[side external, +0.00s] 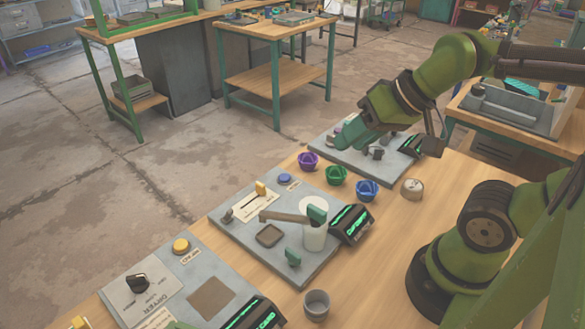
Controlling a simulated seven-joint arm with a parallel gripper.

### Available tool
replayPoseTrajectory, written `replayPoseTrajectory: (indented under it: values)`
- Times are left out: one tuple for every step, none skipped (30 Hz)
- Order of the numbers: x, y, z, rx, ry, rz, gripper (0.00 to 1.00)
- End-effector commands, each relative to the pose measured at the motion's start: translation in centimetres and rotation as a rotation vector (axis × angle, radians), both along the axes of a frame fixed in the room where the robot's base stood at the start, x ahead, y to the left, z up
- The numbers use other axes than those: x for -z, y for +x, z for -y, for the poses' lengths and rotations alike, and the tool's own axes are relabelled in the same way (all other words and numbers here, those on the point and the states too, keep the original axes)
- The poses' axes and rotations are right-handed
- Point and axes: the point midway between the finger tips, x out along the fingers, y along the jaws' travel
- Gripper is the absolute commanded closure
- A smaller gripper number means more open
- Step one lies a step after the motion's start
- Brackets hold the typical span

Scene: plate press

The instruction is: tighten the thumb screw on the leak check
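My gripper (345,138) is low over the far grey panel (371,167), at the back right of the bench. Its dark green fingers point down and left. The gap between the fingers is not clear, and what they touch is hidden. Small grey fittings (378,153) stand on that panel just right of the fingers. A dark display (413,146) with green lettering sits at its right edge. I cannot read a leak check label, and I cannot make out the thumb screw for certain.
Purple (308,161), green (337,175) and blue (367,190) cups and a beige pot (411,188) stand before the far panel. The middle panel (235,236) carries a lever over a white cylinder (314,236). A grey cup (316,304) and a dryer panel (190,282) are nearer.

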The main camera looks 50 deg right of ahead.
Motion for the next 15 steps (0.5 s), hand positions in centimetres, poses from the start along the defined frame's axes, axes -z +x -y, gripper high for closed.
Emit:
replayPoseTrajectory:
  values:
    - [0.0,0.0,0.0,0.000,0.000,0.000,0.63]
    - [0.0,0.0,0.0,0.000,0.000,0.000,0.63]
    - [0.0,0.0,0.0,0.000,0.000,0.000,0.63]
    - [0.0,0.0,0.0,0.000,0.000,0.000,0.63]
    - [0.0,0.0,0.0,0.000,0.000,0.000,0.63]
    - [0.0,0.0,0.0,0.000,0.000,0.000,0.63]
    - [0.0,0.0,0.0,0.000,0.000,0.000,0.63]
    - [0.0,0.0,0.0,0.000,0.000,0.000,0.63]
    - [0.0,0.0,0.0,0.000,0.000,0.000,0.61]
    - [0.0,0.0,0.0,0.000,0.000,0.000,0.57]
    - [0.0,0.0,-0.1,-0.003,0.000,-0.002,0.52]
    - [0.3,0.0,-0.2,-0.010,-0.001,-0.013,0.46]
    - [0.6,0.1,-0.4,-0.017,-0.002,-0.025,0.41]
    - [0.8,0.3,-0.7,-0.028,-0.007,-0.038,0.37]
    - [1.1,0.6,-1.2,-0.048,-0.019,-0.059,0.34]
